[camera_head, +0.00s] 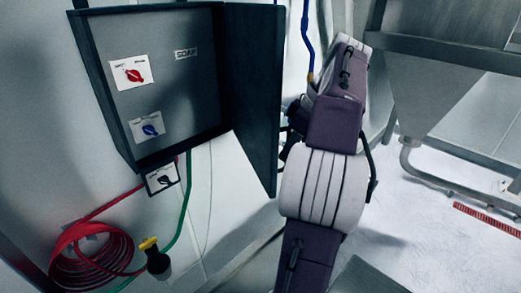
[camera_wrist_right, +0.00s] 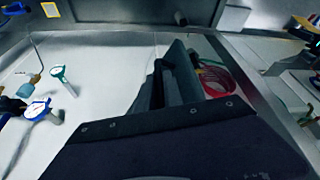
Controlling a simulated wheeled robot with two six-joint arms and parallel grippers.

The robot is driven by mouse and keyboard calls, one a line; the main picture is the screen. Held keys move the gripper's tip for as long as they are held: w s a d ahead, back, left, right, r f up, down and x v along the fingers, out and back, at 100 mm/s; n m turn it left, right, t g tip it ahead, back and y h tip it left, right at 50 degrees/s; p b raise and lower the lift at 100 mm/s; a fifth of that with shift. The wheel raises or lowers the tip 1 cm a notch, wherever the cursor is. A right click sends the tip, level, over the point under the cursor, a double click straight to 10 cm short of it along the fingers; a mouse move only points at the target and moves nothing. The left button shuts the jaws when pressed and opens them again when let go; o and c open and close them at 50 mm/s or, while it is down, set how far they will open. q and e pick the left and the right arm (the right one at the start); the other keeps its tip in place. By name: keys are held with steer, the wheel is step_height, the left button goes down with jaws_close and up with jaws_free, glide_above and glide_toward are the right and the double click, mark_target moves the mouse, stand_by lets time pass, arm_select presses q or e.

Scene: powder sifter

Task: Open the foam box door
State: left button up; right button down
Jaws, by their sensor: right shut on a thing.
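The foam box (camera_head: 165,70) is a dark grey wall cabinet at the upper left of the head view, with a "SOAP" label inside. Its door (camera_head: 256,90) stands swung wide open to the right, so the inside shows. My right gripper (camera_head: 290,134) is at the door's free edge, partly hidden behind my arm. It is shut on the door. In the right wrist view, the dark gripper (camera_wrist_right: 178,78) fills the middle, and the grip itself is hard to make out. My left gripper is in neither view.
Inside the box are a red knob (camera_head: 132,76) and a blue knob (camera_head: 150,130). A black switch (camera_head: 163,179) sits below it. A coiled red hose (camera_head: 92,258) and a yellow-black nozzle (camera_head: 155,259) hang at lower left. A metal hopper (camera_head: 430,85) stands at right.

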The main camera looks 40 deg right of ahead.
steer(key=s+d+n, duration=0.1)
steer(key=d+n, duration=0.1)
steer(key=d, duration=0.4)
steer(key=shift+s+y+p, duration=0.15)
steer(key=shift+y+p, duration=0.15)
steer(key=shift+y, duration=0.1)
steer(key=shift+d, duration=0.1)
steer(key=c, duration=1.5)
jaws_free()
steer(key=shift+w, duration=0.2)
steer(key=shift+s, duration=0.15)
